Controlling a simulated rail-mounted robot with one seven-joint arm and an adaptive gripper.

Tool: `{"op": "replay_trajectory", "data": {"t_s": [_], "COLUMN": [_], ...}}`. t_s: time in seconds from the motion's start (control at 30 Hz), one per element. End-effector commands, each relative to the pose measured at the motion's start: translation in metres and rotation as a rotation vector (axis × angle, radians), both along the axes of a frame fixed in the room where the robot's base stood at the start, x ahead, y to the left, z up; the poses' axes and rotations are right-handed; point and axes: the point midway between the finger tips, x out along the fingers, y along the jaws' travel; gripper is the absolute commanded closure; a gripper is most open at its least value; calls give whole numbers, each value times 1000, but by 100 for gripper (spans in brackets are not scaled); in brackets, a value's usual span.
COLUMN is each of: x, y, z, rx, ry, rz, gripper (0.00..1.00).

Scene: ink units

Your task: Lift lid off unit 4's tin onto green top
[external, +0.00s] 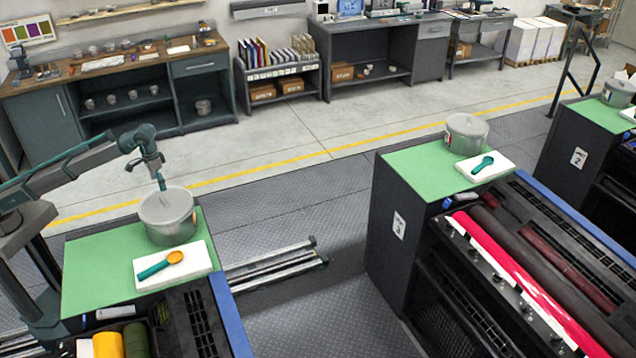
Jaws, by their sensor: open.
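The nearest unit, at the left of the external view, has a green top (92,272). A grey tin (168,228) stands upright at its back right, with its lid (166,203) on. No number shows on this unit; the units to its right carry number plates. My gripper (161,186) points down just above the lid, near the lid's middle. It looks small and narrow here, with its fingers open. I cannot tell whether the fingertips touch the lid or straddle a knob.
A white pad (152,262) with a teal-handled, orange-ended tool (163,264) lies in front of the tin. The green top's left part is clear. A marker-like item (116,311) lies at its front edge. Another unit (394,220) stands right, across the walkway.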

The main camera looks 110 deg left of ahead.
Motion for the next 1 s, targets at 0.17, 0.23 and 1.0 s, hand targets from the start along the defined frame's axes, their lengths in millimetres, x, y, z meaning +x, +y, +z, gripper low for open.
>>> {"op": "replay_trajectory", "data": {"t_s": [0.17, 0.23, 1.0], "x": [-1, -1, 0], "y": [0, 0, -2], "z": [-25, -32, -86], "rx": [0, 0, 0], "ry": [1, 1, 0], "rz": [0, 0, 0], "gripper": [8, 8, 8]}}
